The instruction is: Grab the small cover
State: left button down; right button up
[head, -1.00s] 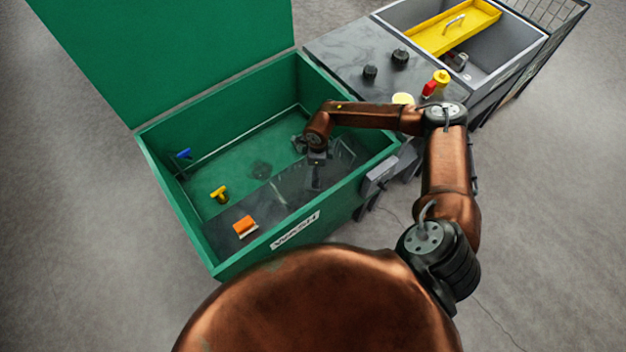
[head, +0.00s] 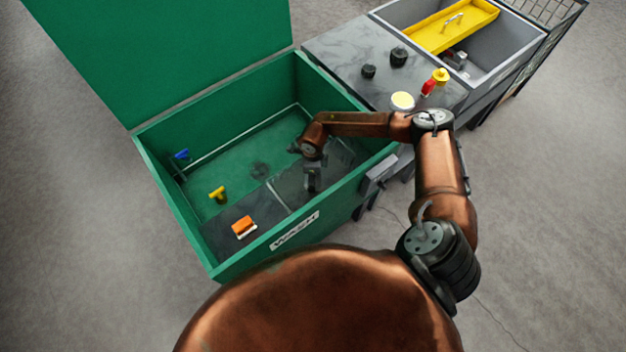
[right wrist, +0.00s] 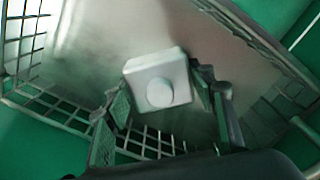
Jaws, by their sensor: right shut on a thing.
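The small cover (right wrist: 158,92) shows in the right wrist view as a white, rounded square block with a round knob on its face. My right gripper (right wrist: 161,76) is shut on it, with one dark finger on each side. In the head view my right gripper (head: 311,184) is inside the green wash tank (head: 215,264), over its right part. The cover cannot be made out there, hidden by the gripper or too small. My left gripper is not in view.
A wire basket (right wrist: 40,108) lies around and below the cover. In the tank are an orange-and-white brush (head: 243,226), a yellow tap-like piece (head: 217,194) and a blue handle (head: 182,155). Black knobs (head: 398,57) stand on the grey counter. A grey bin with a yellow tray (head: 440,28) is beyond.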

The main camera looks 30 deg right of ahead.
jog(key=c, duration=0.9)
jog(key=shift+o, duration=0.2)
jog(key=shift+r, duration=0.15)
